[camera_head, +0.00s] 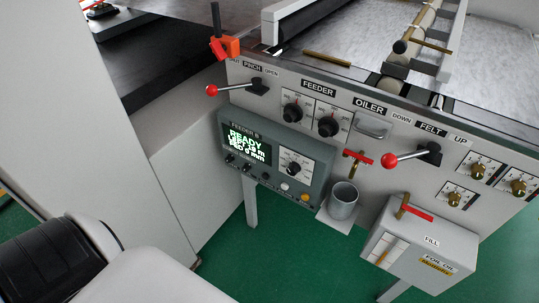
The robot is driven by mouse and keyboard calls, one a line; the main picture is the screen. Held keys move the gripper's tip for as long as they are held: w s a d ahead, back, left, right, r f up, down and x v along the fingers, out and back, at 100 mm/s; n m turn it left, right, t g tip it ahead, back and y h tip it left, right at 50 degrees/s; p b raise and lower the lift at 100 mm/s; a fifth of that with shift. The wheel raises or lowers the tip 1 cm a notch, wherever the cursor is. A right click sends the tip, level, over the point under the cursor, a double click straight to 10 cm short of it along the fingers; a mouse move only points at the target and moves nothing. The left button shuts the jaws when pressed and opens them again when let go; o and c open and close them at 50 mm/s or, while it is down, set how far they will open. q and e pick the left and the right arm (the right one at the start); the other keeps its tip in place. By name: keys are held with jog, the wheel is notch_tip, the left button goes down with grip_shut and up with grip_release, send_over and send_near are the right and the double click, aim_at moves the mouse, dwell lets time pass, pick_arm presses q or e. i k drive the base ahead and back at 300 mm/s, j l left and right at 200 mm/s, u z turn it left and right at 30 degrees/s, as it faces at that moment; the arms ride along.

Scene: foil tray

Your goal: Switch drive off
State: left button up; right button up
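A grey control box (313,158) hangs on the front of the machine. Its screen (247,149) is lit with green text that begins with READY; the smaller lines are hard to read. Beside the screen is a black rotary knob (293,168) on a white dial plate. Below are small black knobs (231,159), a whitish button (284,186) and a yellow button (304,197). No label that reads "drive" is legible, so I cannot tell which control is the drive switch. Neither of my grippers is in view.
Red-ball levers (211,90) (388,161) stick out beside the PINCH and FELT labels. Two FEEDER knobs (292,111) sit above the box. A red-handled tap (357,157), a grey cup (343,200) and an oil box (418,245) stand to the right. Green floor is clear below.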

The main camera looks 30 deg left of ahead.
aim_at(230, 157)
jog(key=u, duration=1.45)
